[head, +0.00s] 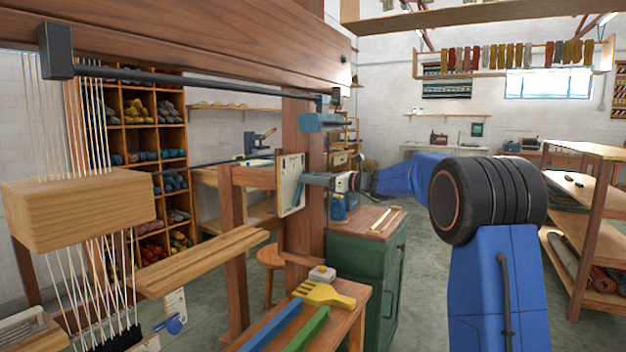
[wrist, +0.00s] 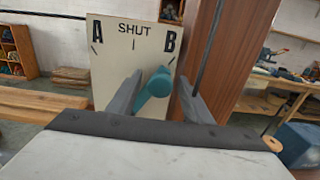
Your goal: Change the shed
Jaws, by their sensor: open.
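White warp threads (head: 62,120) pass through a wooden block (head: 75,210).
A green cabinet (head: 368,270) stands behind the loom. A yellow comb (head: 322,293), a blue stick (head: 275,324) and a green stick (head: 308,330) lie on a wooden bench in front. Shelves (head: 590,225) stand at the right. Open floor lies between cabinet and shelves.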

